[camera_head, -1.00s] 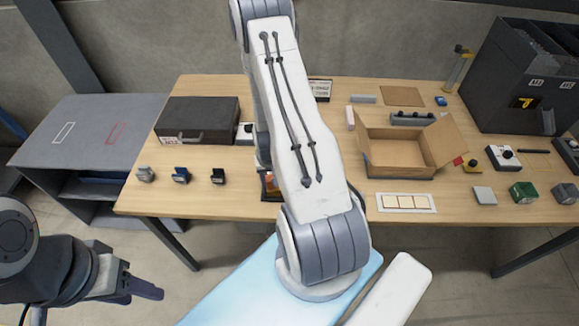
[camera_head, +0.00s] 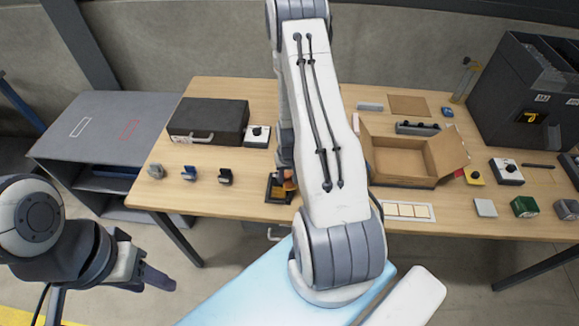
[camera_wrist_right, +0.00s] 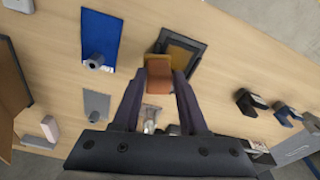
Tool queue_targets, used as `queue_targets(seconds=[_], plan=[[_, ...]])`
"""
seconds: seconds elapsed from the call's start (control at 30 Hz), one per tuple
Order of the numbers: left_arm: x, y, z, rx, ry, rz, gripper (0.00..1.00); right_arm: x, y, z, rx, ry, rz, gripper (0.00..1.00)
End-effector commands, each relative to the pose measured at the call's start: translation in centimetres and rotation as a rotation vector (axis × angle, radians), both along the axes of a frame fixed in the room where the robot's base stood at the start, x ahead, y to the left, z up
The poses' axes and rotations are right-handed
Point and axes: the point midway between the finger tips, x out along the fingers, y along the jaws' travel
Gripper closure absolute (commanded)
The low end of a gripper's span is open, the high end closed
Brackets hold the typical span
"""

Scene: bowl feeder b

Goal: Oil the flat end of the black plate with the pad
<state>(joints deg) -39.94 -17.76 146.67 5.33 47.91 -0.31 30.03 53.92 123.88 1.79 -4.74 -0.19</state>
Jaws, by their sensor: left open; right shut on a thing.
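My right gripper (camera_wrist_right: 158,88) is shut on an orange-brown pad (camera_wrist_right: 158,72) in the right wrist view. The pad overlaps the near edge of a dark square tray (camera_wrist_right: 196,66) with a yellow-brown inside; whether they touch cannot be told. In the head view the dark tray (camera_head: 272,196) shows beside my right arm, which hides most of that gripper. A small black piece (camera_head: 225,176), possibly the black plate, stands on the table left of the tray, apart from the pad; it also shows in the wrist view (camera_wrist_right: 248,101). My left gripper (camera_head: 160,279) is open and empty, off the table's front.
Blue (camera_head: 189,173) and grey (camera_head: 156,171) pieces stand left of the black one. A black case (camera_head: 208,117) lies behind. An open cardboard box (camera_head: 400,160) stands right of my arm. A blue plate (camera_wrist_right: 100,35) bearing a grey cylinder lies near the tray.

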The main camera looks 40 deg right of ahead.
Motion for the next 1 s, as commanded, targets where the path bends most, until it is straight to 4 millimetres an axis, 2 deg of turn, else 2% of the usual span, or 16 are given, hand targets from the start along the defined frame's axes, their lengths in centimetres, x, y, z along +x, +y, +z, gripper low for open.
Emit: queue_targets(seconds=[0.03, 0.33, 0.9, 1.0], plan=[[0.0, 0.0, 0.7, 0.0, 0.0, -0.001, 0.5, 0.1, 0.1, 0.9, -0.001, -0.001, 0.002, 1.0], [0.0, 0.0, 2.6, 0.0, 0.0, -0.003, 0.5, 0.3, 0.4, 3.2, -0.001, -0.002, 0.006, 1.0], [0.0, 0.0, 2.5, 0.0, 0.0, -0.003, 0.5, 0.3, 0.4, 3.3, 0.0, -0.001, 0.007, 1.0], [0.0, 0.0, 1.9, 0.0, 0.0, -0.003, 0.5, 0.5, 1.0, 2.9, -0.001, -0.001, 0.025, 1.0]])
